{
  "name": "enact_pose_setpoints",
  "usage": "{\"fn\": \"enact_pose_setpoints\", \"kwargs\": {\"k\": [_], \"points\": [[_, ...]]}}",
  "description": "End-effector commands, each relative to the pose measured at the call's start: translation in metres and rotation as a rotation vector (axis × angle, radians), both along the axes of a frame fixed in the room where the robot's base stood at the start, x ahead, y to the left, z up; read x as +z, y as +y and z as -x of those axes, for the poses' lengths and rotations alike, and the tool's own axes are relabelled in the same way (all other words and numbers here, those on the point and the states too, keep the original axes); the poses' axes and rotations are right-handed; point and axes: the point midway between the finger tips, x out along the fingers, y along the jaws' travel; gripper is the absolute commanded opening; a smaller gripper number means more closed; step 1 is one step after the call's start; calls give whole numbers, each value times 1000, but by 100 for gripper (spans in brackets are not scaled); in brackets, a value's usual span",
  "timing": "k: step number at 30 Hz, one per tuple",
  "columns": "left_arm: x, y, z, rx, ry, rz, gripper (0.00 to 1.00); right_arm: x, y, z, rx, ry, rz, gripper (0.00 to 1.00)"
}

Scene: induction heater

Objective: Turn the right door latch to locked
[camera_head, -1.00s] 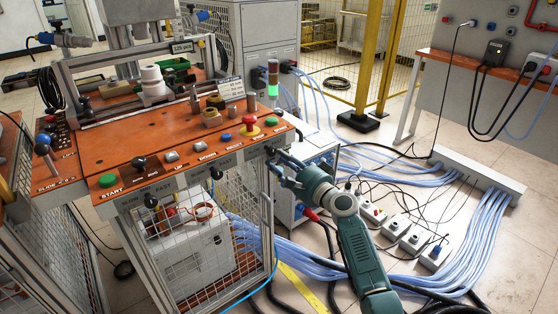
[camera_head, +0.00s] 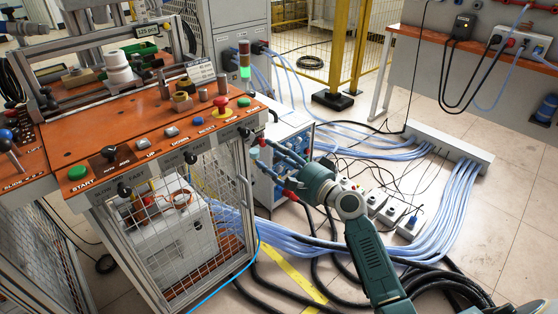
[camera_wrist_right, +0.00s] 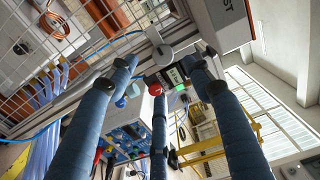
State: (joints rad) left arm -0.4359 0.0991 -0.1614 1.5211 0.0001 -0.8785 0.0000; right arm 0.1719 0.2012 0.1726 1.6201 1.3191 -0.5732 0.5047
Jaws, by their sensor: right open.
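My right gripper (camera_head: 270,166) is open and empty, in front of the right end of the orange control bench. Its blue-wrapped fingers also spread wide in the right wrist view (camera_wrist_right: 163,66). A black latch (camera_head: 244,132) sits under the bench's front edge, at the top right of the mesh door (camera_head: 205,185), up and left of the fingertips. My left gripper is out of view.
Blue cables (camera_head: 450,215) and sockets (camera_head: 410,228) cover the floor to the right. Buttons, including a red emergency stop (camera_head: 221,103), stand on the bench top (camera_head: 130,125).

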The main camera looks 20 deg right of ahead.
Motion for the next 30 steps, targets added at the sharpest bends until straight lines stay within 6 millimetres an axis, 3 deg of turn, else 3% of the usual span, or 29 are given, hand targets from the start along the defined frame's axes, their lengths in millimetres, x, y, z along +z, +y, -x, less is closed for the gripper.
{"fn": "enact_pose_setpoints", "kwargs": {"k": [6, 23, 26, 29, 30], "points": [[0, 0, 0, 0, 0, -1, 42, 0, -8, 23, 0, 0, 0, 50], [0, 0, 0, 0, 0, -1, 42, -3, -8, 25, 1, 4, 5, 50], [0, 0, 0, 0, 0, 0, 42, -24, -2, 30, 9, 35, 51, 50], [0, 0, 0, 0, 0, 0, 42, -72, 11, 43, 36, 103, 165, 50], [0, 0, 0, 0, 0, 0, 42, -97, 17, 52, 51, 138, 228, 50]]}}
